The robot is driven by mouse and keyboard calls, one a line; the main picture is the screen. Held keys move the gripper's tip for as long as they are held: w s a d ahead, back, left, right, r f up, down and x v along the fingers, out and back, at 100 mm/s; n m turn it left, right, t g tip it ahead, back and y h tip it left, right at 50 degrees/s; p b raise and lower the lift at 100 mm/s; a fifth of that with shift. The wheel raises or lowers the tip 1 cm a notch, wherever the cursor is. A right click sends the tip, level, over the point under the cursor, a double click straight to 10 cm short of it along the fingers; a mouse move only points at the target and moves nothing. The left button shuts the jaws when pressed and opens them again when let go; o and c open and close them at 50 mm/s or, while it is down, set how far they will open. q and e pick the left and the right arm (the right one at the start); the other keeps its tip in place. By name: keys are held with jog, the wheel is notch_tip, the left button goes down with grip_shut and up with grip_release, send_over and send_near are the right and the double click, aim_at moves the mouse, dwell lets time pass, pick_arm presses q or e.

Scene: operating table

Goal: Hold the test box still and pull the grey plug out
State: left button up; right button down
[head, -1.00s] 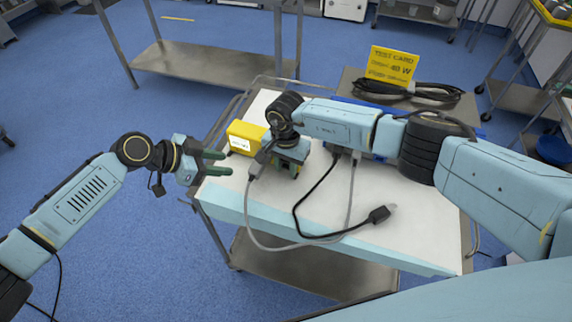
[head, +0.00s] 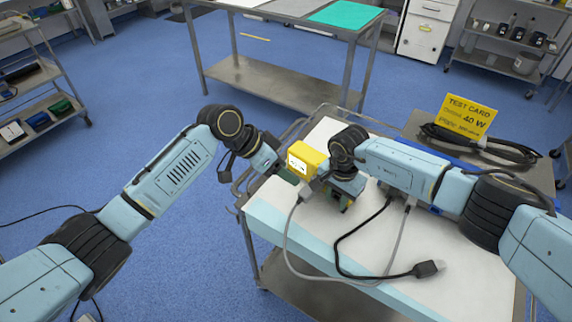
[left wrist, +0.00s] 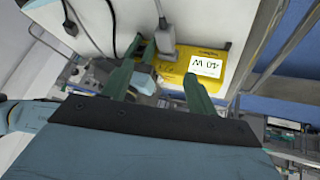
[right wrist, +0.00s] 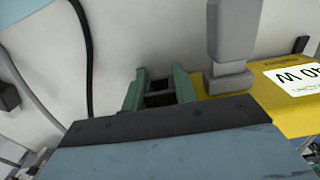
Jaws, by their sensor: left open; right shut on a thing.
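The yellow test box (head: 308,158) with a white "40 W" label lies on the white-topped cart. The grey plug (head: 308,189) sits against its side, clearer in the right wrist view (right wrist: 232,45). My right gripper (head: 345,197) is shut beside the plug; its fingers (right wrist: 160,88) close on a dark piece at the test box's end, though the contact is partly hidden. My left gripper (head: 283,172) is open at the box's left side. In the left wrist view its fingers (left wrist: 160,88) are spread, with the plug (left wrist: 165,42) seen between and beyond them.
A grey cord runs from the plug across the cart (head: 400,285); a black cable with a loose connector (head: 428,268) lies beside it. A yellow test card (head: 466,116) and coiled black cable (head: 480,145) are at back right. The cart's front right is mostly clear.

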aim_at(306, 188)
pick_arm(q)
jog(key=d+f, duration=0.2)
jog(key=f, duration=0.1)
jog(key=w+d+f+n+y, duration=0.1)
jog(key=f, duration=0.2)
jog(key=d+f+n, duration=0.1)
jog(key=d+f, duration=0.1)
jog(key=f, duration=0.1)
jog(key=shift+w+d, duration=0.3)
jog(key=shift+d, duration=0.05)
jog(key=c, duration=1)
jog(key=o, duration=0.4)
jog(key=shift+c, duration=0.2)
jog(key=c, duration=0.5)
jog(key=shift+d+n+y, duration=0.1)
jog(key=shift+n+y, duration=0.2)
